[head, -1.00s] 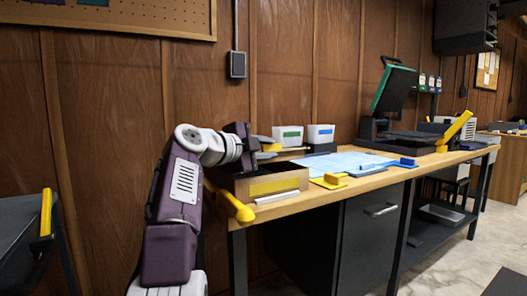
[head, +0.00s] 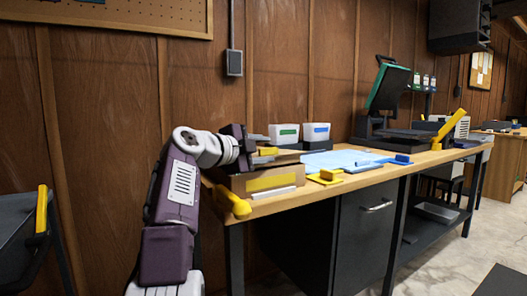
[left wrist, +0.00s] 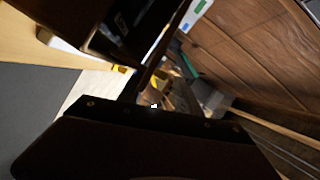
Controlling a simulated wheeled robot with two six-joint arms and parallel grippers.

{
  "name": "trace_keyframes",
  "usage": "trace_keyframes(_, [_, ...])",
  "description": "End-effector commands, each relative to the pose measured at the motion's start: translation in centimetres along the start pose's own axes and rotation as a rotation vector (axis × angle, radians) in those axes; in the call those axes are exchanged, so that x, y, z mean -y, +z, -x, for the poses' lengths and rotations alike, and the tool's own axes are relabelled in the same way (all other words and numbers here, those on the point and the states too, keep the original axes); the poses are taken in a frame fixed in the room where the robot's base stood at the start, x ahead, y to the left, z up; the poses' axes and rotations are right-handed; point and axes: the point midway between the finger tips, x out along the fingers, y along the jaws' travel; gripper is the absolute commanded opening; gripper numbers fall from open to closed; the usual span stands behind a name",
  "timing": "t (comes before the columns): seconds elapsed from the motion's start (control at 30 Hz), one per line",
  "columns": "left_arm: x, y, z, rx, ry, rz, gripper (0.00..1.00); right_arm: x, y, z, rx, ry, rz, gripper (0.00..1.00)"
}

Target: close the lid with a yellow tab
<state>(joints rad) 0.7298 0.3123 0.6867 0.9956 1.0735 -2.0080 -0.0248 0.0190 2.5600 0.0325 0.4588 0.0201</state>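A wooden box (head: 265,184) with a yellow label on its front stands at the left end of the workbench. A lid with a yellow tab (head: 267,151) is at its top. It sits low over the box, but I cannot tell whether it is fully down. My left gripper (head: 250,151) is at the lid's left side, close to the tab. Its fingers are mostly hidden in the head view. The left wrist view shows large dark surfaces and a little yellow between them, and the finger gap is unclear. My right gripper is not in view.
Two white bins (head: 317,133) stand behind the box. A green-edged raised cover (head: 388,88) stands farther right.

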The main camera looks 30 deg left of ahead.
Motion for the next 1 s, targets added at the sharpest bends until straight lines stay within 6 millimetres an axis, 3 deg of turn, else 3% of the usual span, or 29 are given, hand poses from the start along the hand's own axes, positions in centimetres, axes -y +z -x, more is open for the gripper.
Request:
trace_keyframes(0.5, [0.0,0.1,8.6,0.003,-0.001,0.001,0.40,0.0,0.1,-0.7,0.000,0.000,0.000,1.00])
trace_keyframes(1.0, [0.0,0.0,9.1,0.000,0.000,0.000,0.40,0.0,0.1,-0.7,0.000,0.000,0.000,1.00])
